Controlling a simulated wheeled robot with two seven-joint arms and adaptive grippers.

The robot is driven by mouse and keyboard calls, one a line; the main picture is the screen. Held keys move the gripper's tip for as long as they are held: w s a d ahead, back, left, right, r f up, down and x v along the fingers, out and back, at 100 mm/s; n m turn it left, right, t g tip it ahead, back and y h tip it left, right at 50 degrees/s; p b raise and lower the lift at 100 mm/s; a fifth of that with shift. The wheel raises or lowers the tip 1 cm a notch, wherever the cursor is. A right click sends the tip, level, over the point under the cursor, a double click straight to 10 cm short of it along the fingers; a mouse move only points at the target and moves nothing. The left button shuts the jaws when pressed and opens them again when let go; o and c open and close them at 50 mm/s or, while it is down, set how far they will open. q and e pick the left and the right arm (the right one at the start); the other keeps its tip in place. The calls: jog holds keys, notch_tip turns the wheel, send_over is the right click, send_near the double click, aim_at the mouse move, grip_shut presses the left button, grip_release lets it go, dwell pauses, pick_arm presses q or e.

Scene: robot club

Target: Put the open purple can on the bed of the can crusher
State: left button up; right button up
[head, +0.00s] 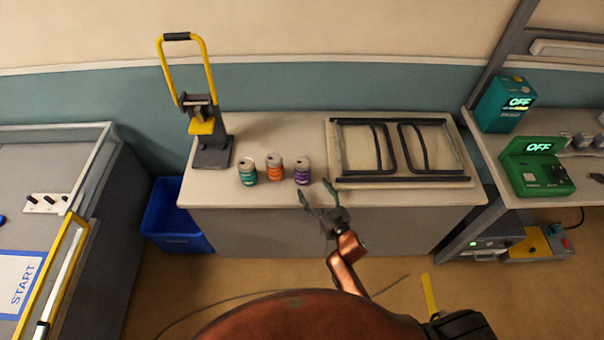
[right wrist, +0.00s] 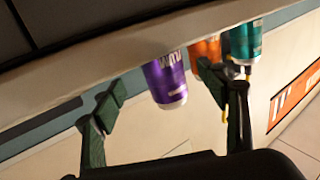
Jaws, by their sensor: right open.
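The purple can (head: 302,172) stands upright at the front of the table, rightmost of three cans. In the right wrist view the purple can (right wrist: 166,79) appears beyond and between my spread fingers, apparently untouched. My right gripper (head: 316,192) is open and empty, just in front of and slightly right of the purple can; its fingers also show in the right wrist view (right wrist: 165,105). The can crusher (head: 212,151) stands at the table's left end, with a yellow loop handle raised and a yellow part low on its column. My left gripper is not in view.
An orange can (head: 275,168) and a teal can (head: 247,171) stand left of the purple can, close together. A board with black rails (head: 400,182) fills the table's right side. A blue bin (head: 172,222) is on the floor at left. Some tabletop behind the cans is clear.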

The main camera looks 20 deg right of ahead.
aim_at(307, 180)
jog(key=shift+x, duration=1.05)
jog(key=b+x, duration=0.1)
jog(key=x, duration=0.2)
jog(key=shift+w+a, duration=0.15)
jog(key=shift+w, duration=0.4)
jog(key=c, duration=1)
jog(key=shift+o, duration=0.2)
notch_tip(307, 180, up, 10)
jog(key=p, duration=0.3)
jog(key=s+a, duration=0.2)
jog(key=s, duration=1.1)
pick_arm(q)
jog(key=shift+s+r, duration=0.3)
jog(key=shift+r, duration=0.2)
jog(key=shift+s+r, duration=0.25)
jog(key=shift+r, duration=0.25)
pick_arm(e)
jog(key=s+d+r+m+h, duration=0.2)
jog(key=s+r, duration=0.5)
jog(key=s, duration=0.6)
jog(key=shift+d+h, duration=0.25)
jog(key=shift+h, duration=0.65)
jog(key=shift+a+f, duration=0.1)
jog(key=shift+f, duration=0.15)
